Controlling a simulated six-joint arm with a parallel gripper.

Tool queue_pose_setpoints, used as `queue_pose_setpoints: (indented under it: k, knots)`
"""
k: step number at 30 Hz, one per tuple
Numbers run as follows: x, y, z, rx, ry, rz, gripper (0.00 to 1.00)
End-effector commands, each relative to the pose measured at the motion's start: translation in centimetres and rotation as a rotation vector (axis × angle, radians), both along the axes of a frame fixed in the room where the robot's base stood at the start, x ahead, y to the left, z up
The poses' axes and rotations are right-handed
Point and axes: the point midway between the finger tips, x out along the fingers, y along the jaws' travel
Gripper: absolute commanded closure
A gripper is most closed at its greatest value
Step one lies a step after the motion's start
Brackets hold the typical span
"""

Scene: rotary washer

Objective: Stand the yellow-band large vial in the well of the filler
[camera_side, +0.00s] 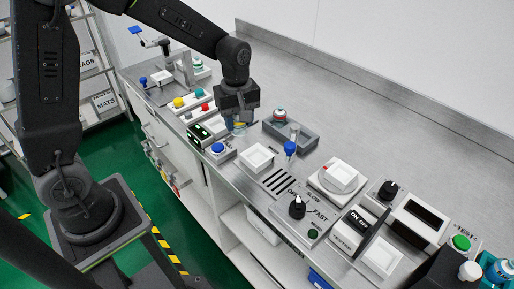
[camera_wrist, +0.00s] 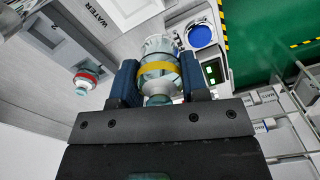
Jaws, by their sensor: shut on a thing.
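The yellow-band large vial (camera_wrist: 157,70) is clear with a yellow ring. My gripper (camera_wrist: 160,82) is shut on it, with one dark finger on each side, in the wrist view. In the side view my gripper (camera_side: 239,122) points down, and part of the vial (camera_side: 238,128) shows under it, above the bench beside the blue-button box. A white square tray with a recess (camera_side: 257,157) stands just to the right of that box. I cannot tell for sure which station is the filler, and its well is not clearly identified.
A grey rack (camera_side: 305,139) holds a red-band vial (camera_side: 280,115). A blue-capped vial (camera_side: 290,148) stands near the rack. The blue button (camera_side: 217,148) and a green-display box (camera_side: 199,132) are close to my gripper. A dial panel (camera_side: 297,206) lies to the right. The rear bench is clear.

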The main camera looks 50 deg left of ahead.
Motion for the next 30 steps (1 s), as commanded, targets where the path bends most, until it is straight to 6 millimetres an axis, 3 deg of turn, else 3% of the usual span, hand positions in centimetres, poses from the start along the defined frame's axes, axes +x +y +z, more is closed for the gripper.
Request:
queue_pose_setpoints:
  k: [3,9,21,30]
  knots:
    - [0.8,-2.5,-1.6,0.000,0.003,-0.006,0.82]
    - [1.7,-4.7,-2.9,0.000,0.000,-0.001,0.82]
    - [1.7,-4.9,-7.0,0.001,0.002,0.001,0.82]
    - [1.8,-4.9,-7.2,0.000,0.000,0.001,0.82]
